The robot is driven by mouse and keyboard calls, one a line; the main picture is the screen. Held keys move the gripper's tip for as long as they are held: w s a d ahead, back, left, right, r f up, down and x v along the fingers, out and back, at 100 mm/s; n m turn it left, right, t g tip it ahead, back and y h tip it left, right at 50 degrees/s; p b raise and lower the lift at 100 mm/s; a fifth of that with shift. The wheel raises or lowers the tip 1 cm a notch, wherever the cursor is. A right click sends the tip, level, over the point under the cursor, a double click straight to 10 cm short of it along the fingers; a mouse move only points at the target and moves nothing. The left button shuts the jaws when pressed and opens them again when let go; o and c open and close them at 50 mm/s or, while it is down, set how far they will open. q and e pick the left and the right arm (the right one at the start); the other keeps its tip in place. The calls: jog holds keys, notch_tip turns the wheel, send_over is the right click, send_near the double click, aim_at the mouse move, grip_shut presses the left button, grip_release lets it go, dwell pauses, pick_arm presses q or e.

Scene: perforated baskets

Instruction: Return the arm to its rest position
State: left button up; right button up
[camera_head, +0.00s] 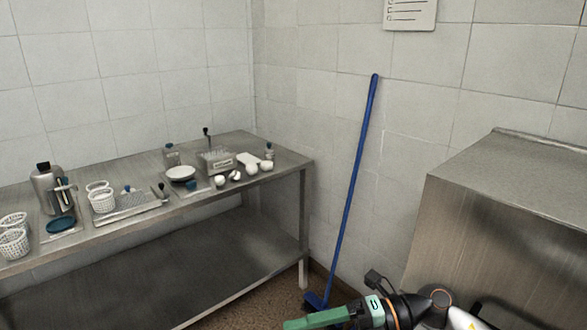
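My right arm comes in at the bottom right. Its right gripper (300,322) has a green finger part pointing left, low in front of the floor. Only one long green part shows clearly, and the lower side is cut by the picture edge, so I cannot tell whether it is open or shut. I see nothing held in it. My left arm and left gripper are not in view.
A steel table (130,232) at the left holds white perforated baskets (103,201), a metal jug (47,188), a white dish (181,173) and small items. A blue-handled broom (352,185) leans on the wall. A steel cabinet (500,230) stands right.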

jog(key=w+d+f+m+t+h+p, duration=0.1)
jog(key=w+d+f+m+t+h, duration=0.15)
jog(key=m+t, duration=0.85)
jog(key=w+d+f+m+t+h+p, duration=0.1)
jog(key=d+f+m+t+h+p, duration=0.2)
jog(key=m+t, duration=0.75)
jog(key=s+d+f+m+g+h, duration=0.4)
jog(key=s+f, duration=0.4)
jog(key=f, duration=0.2)
jog(key=s+d+f+m+g+h, duration=0.4)
jog(key=s+d+f+m+g, duration=0.1)
jog(key=s+f+m, duration=0.3)
notch_tip(320, 180, down, 2)
jog(key=shift+s+f+m+g, duration=0.25)
jog(key=shift+m+g, duration=0.4)
jog(key=shift+g, duration=0.2)
